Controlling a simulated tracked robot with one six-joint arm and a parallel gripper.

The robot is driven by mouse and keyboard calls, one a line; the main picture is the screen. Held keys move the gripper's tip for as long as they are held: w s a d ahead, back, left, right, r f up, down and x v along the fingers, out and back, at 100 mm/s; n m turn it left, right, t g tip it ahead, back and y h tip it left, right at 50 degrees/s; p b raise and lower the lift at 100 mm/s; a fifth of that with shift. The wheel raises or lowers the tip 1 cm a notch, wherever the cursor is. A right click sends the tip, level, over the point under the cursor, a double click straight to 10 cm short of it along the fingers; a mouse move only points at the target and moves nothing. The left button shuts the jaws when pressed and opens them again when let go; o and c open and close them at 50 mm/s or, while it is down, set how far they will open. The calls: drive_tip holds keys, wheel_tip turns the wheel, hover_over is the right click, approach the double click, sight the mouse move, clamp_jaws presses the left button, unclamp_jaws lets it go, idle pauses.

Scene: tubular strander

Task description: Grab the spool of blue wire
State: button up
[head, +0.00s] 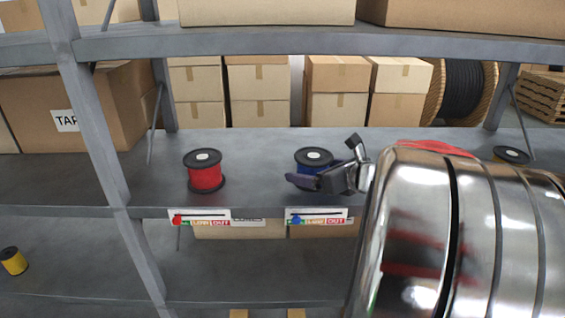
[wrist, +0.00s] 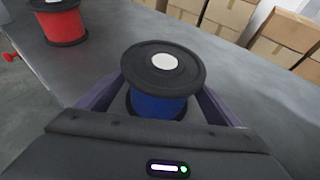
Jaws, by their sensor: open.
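The spool of blue wire (head: 312,160) stands upright on the grey middle shelf, near its front edge. It has black flanges and a white disc on top. My gripper (head: 326,166) is at the spool, its jaws open. In the wrist view the blue spool (wrist: 160,85) stands between the two fingers of my gripper (wrist: 160,92), one on each side. I cannot tell whether either finger touches it. The spool's lower part is hidden by my gripper.
A red spool (head: 205,171) stands to the left on the same shelf. A dark-flanged spool (head: 511,155) is at the right. A yellow spool (head: 13,261) sits on the lower shelf. Tags (head: 316,214) hang on the shelf front. A shelf (head: 300,40) runs above; boxes (head: 258,92) stand behind.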

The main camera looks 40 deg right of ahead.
drive_tip(key=shift+c, duration=0.3)
drive_tip(key=c, duration=1.5)
